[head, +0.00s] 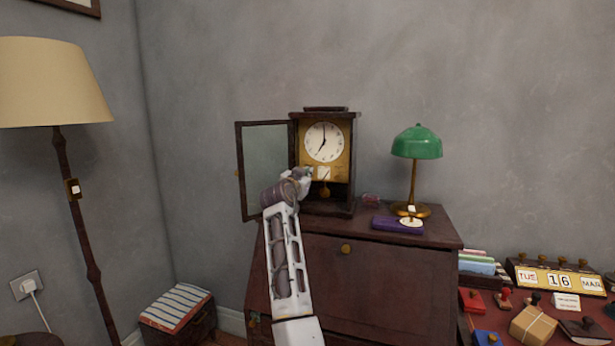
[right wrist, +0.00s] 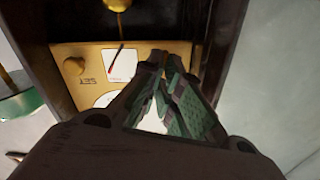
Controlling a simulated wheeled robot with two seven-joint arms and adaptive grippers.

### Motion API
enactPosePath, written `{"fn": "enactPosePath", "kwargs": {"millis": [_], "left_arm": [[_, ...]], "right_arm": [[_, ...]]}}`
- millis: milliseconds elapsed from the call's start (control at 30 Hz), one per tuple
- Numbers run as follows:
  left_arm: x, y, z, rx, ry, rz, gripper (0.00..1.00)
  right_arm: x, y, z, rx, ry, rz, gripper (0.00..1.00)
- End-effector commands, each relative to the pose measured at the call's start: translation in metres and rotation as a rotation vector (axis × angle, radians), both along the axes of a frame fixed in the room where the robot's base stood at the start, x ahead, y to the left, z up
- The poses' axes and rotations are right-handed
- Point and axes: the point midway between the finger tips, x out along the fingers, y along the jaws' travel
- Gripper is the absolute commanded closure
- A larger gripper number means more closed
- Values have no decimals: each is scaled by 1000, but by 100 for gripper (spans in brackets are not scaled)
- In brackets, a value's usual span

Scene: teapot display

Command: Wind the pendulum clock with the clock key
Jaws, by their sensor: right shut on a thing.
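The pendulum clock (head: 324,142) stands on the dark wooden cabinet, its glass door (head: 265,160) swung open to the left. Its brass pendulum bob (head: 324,191) hangs below the brass front plate. My right gripper (head: 308,173) is at the lower left of that plate. There my fingers (right wrist: 160,70) are closed together at the plate. The clock key is between the fingertips, mostly hidden by them. My left gripper is out of view.
A green-shaded lamp (head: 417,143) and a purple case (head: 398,225) stand right of the clock on the cabinet (head: 360,275). The open door is close beside my right arm. A floor lamp (head: 70,200) stands at far left, and a cluttered red desk at lower right.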

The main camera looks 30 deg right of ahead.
Motion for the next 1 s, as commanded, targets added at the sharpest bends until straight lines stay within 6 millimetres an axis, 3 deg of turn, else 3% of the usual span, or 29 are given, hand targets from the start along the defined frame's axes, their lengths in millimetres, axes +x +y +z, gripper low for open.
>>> {"fn": "enactPosePath", "kwargs": {"millis": [433, 500, 900, 1000], "left_arm": [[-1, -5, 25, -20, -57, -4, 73], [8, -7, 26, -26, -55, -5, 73], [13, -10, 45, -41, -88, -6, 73], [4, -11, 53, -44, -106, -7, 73]], "right_arm": [[3, -1, -4, 131, -149, 5, 100], [3, 0, -5, 157, -180, 6, 100], [4, 0, -2, 266, -309, 8, 100], [3, 0, -2, 273, -319, 8, 100]]}}
